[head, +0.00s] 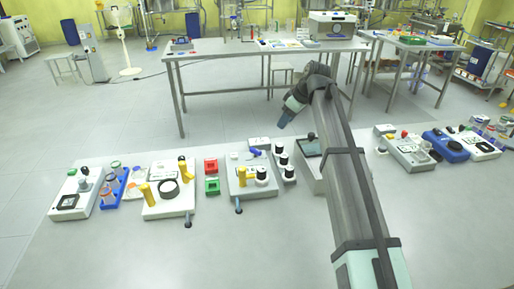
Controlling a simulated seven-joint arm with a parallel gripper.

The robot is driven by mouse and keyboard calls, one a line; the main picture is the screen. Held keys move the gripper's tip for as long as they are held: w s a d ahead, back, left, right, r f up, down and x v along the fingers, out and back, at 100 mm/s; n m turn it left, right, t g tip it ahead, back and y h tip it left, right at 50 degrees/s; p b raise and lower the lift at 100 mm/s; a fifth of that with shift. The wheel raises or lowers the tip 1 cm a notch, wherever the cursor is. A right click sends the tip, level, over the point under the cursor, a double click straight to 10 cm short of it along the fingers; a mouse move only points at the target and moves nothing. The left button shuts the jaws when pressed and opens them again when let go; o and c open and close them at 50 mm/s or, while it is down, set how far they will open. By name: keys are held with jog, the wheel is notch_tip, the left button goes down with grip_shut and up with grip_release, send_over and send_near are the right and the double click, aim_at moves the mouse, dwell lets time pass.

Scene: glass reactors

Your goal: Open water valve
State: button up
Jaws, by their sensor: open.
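I cannot tell for certain which part is the water valve. A light panel (184,206) on the near bench carries yellow upright parts and a dark ring. A second light panel (235,188) to its right carries a yellow part (242,177) and black-and-white knobs; a small blue lever (255,152) shows at its back. Each panel has a blue-grey rod with a dark end at its front edge. My gripper (281,125) is open, pointing down and left above the far side of the bench, apart from the panels. Its fingers are small in this view.
Red and green boxes (212,186) stand between the panels. A blue rack (112,188) with jars and a white device (72,202) are at the left. More devices (408,152) stand right of my arm. The bench front (150,255) is clear.

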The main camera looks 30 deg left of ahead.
send_near(256, 149)
jog(key=shift+h, duration=0.4)
jog(key=x, duration=0.8)
jog(key=shift+s+a+f, duration=0.1)
jog(key=shift+a+f, duration=0.05)
jog(key=shift+a, duration=0.25)
jog(key=shift+c, duration=0.3)
grip_shut()
